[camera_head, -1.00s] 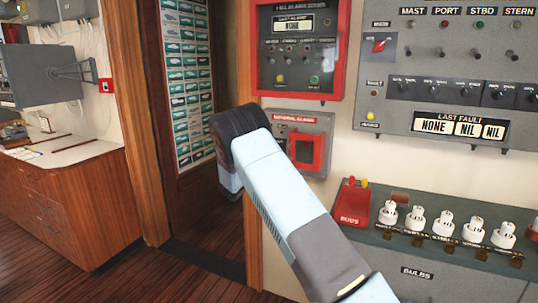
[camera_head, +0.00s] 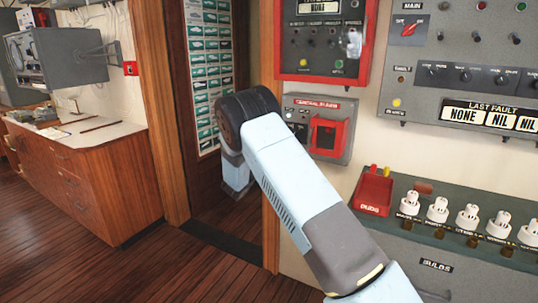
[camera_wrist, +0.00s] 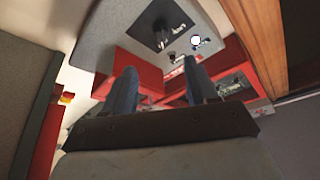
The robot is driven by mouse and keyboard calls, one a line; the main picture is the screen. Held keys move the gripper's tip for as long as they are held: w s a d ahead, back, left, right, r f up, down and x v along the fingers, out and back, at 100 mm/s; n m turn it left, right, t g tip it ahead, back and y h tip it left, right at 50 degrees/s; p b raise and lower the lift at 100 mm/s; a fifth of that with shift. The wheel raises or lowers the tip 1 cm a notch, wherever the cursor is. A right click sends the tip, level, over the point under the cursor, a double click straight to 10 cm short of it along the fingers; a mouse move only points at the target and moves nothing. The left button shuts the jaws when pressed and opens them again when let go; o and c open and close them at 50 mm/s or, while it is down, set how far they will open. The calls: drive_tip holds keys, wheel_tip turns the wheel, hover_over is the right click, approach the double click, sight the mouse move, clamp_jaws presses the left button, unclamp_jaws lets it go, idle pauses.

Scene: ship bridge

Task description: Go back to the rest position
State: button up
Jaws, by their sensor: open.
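My gripper (camera_wrist: 160,66) shows in the wrist view, with its two blue-grey fingers apart and nothing held between them. Beyond the fingers are red parts and a grey panel (camera_wrist: 130,28) with a black fitting. I cannot tell whether the fingers touch anything there. In the camera_head view my arm rises from the lower right to a dark joint in the middle, then bends down. My gripper is not visible in that view.
Behind my arm are a red-framed alarm panel (camera_head: 321,69) and a grey alarm box (camera_head: 300,112). On the right are a bulb shelf (camera_head: 400,180), a red tray (camera_head: 373,191) and a switch panel (camera_head: 420,92). A wooden cabinet (camera_head: 85,180) stands left, with open floor (camera_head: 60,260) before it.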

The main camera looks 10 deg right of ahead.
drive_tip(key=s+d+r+n+t+y, duration=0.1)
drive_tip(key=s+d+r+n+y, duration=0.15)
drive_tip(key=r+y, duration=0.5)
drive_tip(key=s+d+r+n+t+y, duration=0.1)
drive_tip(key=r+n+y, duration=0.3)
drive_tip(key=r, duration=0.6)
drive_tip(key=s+r+n+g+y, duration=0.2)
drive_tip(key=s+r+n+y, duration=0.1)
drive_tip(key=s, duration=0.5)
drive_tip(key=s+r+n+g+y, duration=0.1)
drive_tip(key=s+r+n+y, duration=0.25)
drive_tip(key=s, duration=0.45)
drive_tip(key=s+d+f+n+g, duration=0.1)
drive_tip(key=s+d+f+g, duration=0.1)
drive_tip(key=s, duration=1)
drive_tip(key=s+d+f+n+g+h, duration=0.1)
drive_tip(key=s+d+f+n+g, duration=0.1)
drive_tip(key=s, duration=1)
drive_tip(key=s+d+f+n+g, duration=0.1)
drive_tip(key=s+d+f+g, duration=0.1)
drive_tip(key=s, duration=1)
drive_tip(key=shift+d+g, duration=0.15)
drive_tip(key=shift+g, duration=0.45)
drive_tip(key=shift+c, duration=0.4)
